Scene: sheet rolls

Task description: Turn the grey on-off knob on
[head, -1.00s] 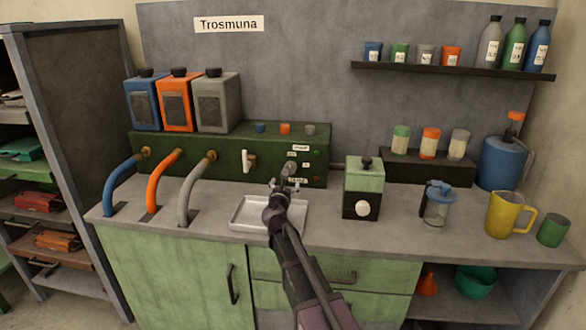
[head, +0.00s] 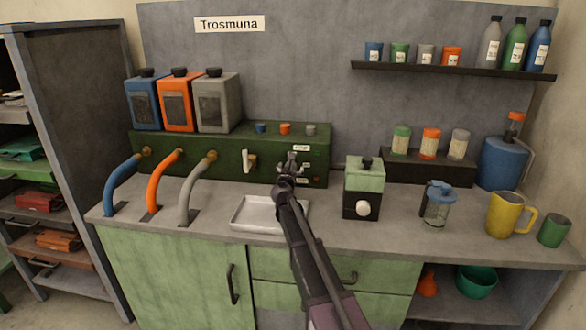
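A grey knob (head: 310,130) stands on top of the dark green dispenser (head: 220,155), at the right of a blue knob (head: 261,128) and an orange knob (head: 285,129). Whether it is the on-off knob I cannot tell from any marking. My gripper (head: 292,160) is in front of the dispenser's right front, below the grey knob and apart from it. It appears empty, and its fingers are too small to read clearly. My gripper and arm hide part of the dispenser's labelled front panel, where small labels and indicators show at the right edge.
A white lever (head: 249,162) sits left of my gripper, above a metal tray (head: 240,222). A green-and-black machine (head: 364,176) with a white knob stands close on the right. A lidded jar (head: 438,208) and yellow jug (head: 503,215) stand farther right.

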